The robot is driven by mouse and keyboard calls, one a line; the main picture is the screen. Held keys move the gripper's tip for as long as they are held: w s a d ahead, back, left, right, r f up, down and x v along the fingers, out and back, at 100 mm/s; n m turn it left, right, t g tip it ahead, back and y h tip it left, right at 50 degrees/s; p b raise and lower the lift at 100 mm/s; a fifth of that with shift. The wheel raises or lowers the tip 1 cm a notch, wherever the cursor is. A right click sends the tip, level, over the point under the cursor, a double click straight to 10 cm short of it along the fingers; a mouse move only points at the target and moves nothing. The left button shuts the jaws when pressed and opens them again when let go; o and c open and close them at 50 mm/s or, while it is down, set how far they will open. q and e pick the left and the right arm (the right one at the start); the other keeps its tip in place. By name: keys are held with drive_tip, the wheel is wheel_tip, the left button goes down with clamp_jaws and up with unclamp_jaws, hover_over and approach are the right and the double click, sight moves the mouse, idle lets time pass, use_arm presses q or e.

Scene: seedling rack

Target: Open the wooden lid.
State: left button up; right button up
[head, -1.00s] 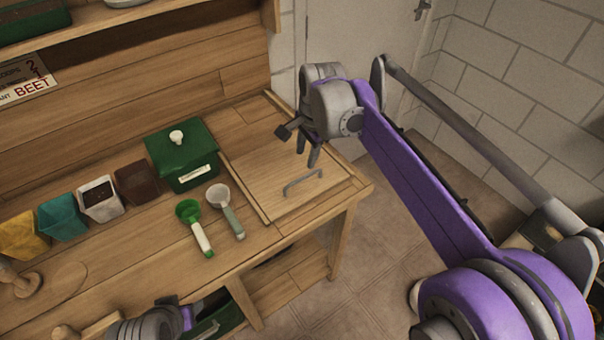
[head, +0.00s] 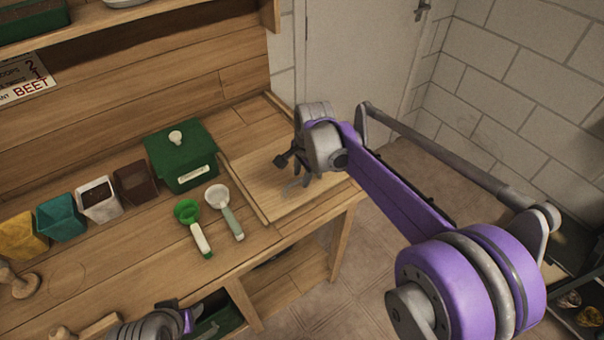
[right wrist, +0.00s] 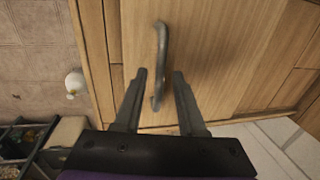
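The wooden lid (head: 262,188) lies flat and closed in the right end of the wooden bench. Its grey metal handle (right wrist: 160,62) shows in the right wrist view, running lengthwise above and between my right fingertips. In the head view my right gripper (head: 297,180) is low over the lid at the handle and hides most of it. In the right wrist view the right gripper (right wrist: 160,75) is open, with one finger on each side of the handle's near end. Whether a finger touches it, I cannot tell. My left gripper (head: 180,315) is at the bottom edge, partly cut off.
A green box with a white knob (head: 182,158) stands left of the lid. A green scoop (head: 192,222) and a white scoop (head: 224,208) lie in front of it. Several coloured pots, including a teal one (head: 62,216), line the bench's left side. A white door (head: 355,60) stands behind.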

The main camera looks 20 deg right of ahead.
clamp_jaws()
idle(1.2)
